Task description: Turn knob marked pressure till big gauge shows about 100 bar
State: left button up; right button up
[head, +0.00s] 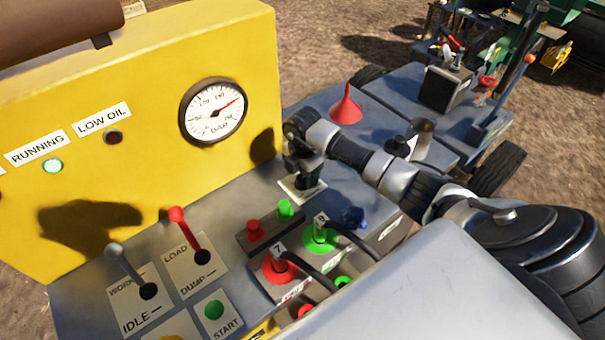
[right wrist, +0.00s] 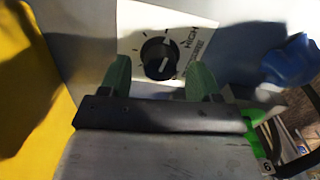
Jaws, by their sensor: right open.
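The big gauge (head: 213,110) is a white dial with a black rim on the yellow panel. Its red needle points to the upper right; the figures are too small to read surely. The black knob (right wrist: 158,55) with a white pointer line sits on a white plate marked HIGH; the smaller lettering is blurred. My right gripper (head: 304,172) points down over that plate (head: 302,190), hiding the knob in the head view. In the right wrist view its two green fingers (right wrist: 160,78) are open, one each side of the knob's near edge, with gaps. My left gripper is not seen.
A red lever (head: 182,228) and a grey lever (head: 123,262) stand left on the grey deck. Green and red hose couplings (head: 322,238) and a blue part (head: 353,217) lie close to my right gripper. A red funnel (head: 345,108) stands behind my arm.

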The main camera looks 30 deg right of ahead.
jog(key=shift+f, duration=0.65)
jog(key=c, duration=0.9)
jog(key=shift+c, duration=0.2)
